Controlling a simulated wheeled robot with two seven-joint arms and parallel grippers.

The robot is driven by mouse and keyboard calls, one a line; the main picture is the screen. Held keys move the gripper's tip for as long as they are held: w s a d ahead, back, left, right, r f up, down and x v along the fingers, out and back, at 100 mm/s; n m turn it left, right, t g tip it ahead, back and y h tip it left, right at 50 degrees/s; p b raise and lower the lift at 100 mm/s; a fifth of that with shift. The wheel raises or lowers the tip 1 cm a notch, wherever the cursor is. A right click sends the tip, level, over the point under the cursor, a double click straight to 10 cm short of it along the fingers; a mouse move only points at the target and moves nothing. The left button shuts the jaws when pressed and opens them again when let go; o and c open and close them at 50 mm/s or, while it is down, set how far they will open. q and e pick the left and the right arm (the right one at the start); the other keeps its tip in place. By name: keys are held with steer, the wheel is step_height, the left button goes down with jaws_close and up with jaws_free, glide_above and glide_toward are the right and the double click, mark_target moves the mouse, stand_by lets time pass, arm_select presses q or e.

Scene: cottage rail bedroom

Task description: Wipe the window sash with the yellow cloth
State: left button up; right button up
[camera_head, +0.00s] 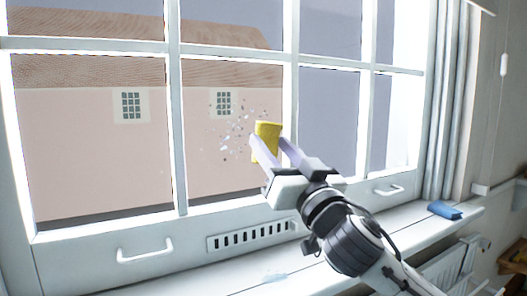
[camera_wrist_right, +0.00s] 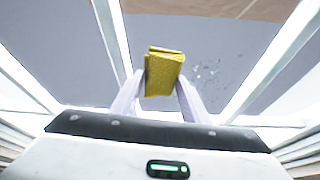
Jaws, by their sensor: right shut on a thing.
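The yellow cloth (camera_head: 267,138) is a small folded block held up in front of the window in the head view. My right gripper (camera_head: 268,151) is shut on it, with a finger on each side. The cloth also shows between the fingertips in the right wrist view (camera_wrist_right: 164,73). The white window sash (camera_head: 176,120) has several panes. A patch of grey-white specks (camera_head: 236,128) lies on the pane left of the cloth. I cannot tell whether the cloth touches the glass. My left gripper is not in view.
A blue folded cloth (camera_head: 445,210) lies on the right of the white sill (camera_head: 400,226). White handles (camera_head: 145,250) and a slotted vent (camera_head: 250,236) sit low on the frame. A pale smear (camera_head: 274,277) is on the sill. A radiator (camera_head: 445,268) is below right.

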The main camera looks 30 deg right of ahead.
mark_target(269, 115)
steer(key=shift+w+d, duration=0.1)
steer(key=shift+d, duration=0.25)
steer(key=shift+r+p, duration=1.15)
steer(key=shift+r, duration=0.05)
steer(key=shift+a+p, duration=0.3)
steer(key=shift+a, duration=2.4)
steer(key=shift+s+a+f, duration=0.1)
steer(key=shift+s+a, duration=0.05)
steer(key=shift+a, duration=1.55)
steer(key=shift+s+a, duration=0.15)
steer(key=shift+a, duration=1.5)
steer(key=shift+w+r+p, duration=0.1)
steer(key=shift+r+p, duration=1.15)
steer(key=shift+r, duration=0.1)
steer(key=shift+d+f, duration=0.15)
steer(key=shift+d, duration=1.95)
steer(key=shift+w+d+p, duration=0.2)
steer(key=shift+d+p, duration=0.55)
steer(key=shift+d, duration=3.2)
